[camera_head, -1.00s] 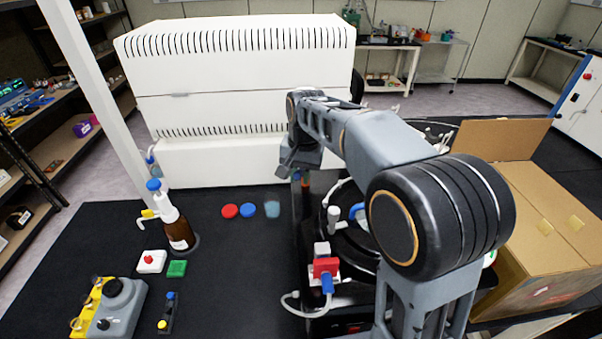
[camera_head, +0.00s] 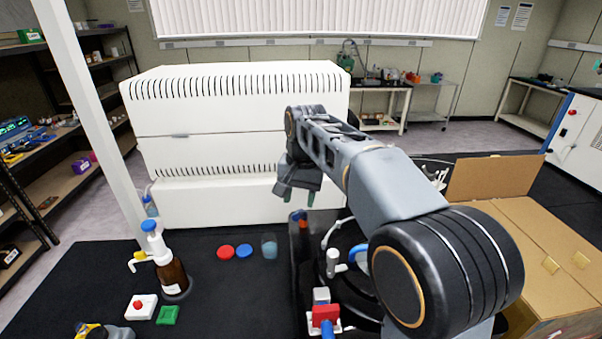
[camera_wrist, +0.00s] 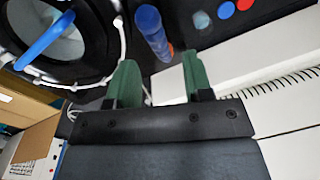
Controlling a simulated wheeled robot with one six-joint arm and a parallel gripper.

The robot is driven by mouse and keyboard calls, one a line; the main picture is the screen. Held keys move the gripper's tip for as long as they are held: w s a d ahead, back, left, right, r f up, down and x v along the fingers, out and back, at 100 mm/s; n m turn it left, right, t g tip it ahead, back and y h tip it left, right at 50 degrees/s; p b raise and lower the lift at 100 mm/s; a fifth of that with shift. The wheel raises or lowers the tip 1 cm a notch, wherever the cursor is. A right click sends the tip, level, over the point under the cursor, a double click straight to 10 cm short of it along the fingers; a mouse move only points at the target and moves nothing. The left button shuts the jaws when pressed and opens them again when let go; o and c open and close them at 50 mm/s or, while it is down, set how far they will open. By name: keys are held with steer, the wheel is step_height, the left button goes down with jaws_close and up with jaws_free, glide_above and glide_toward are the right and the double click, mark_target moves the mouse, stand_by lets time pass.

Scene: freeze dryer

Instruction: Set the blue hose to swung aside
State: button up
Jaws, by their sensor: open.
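The blue hose (camera_head: 357,255) shows as a short curved piece by the round black vessel, partly hidden behind my arm in the head view. In the wrist view the blue hose (camera_wrist: 47,40) lies across the round opening at the upper left. My gripper (camera_head: 297,192) is open and empty, its green fingers apart, in front of the white machine. In the wrist view my gripper (camera_wrist: 160,62) has its fingers to the right of the hose and clear of it. A blue cylinder (camera_wrist: 150,30) shows beyond the gap between the fingers.
A white machine (camera_head: 235,130) stands behind the bench. A brown bottle (camera_head: 172,275) with a blue cap, red and blue discs and a glass (camera_head: 269,246) stand left. A red clamp-like part (camera_head: 325,315) is in front of the vessel. An open cardboard box (camera_head: 545,235) is right.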

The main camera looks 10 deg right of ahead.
step_height(320, 180, up, 8)
steer(key=shift+d, duration=0.25)
steer(key=shift+s, duration=0.1)
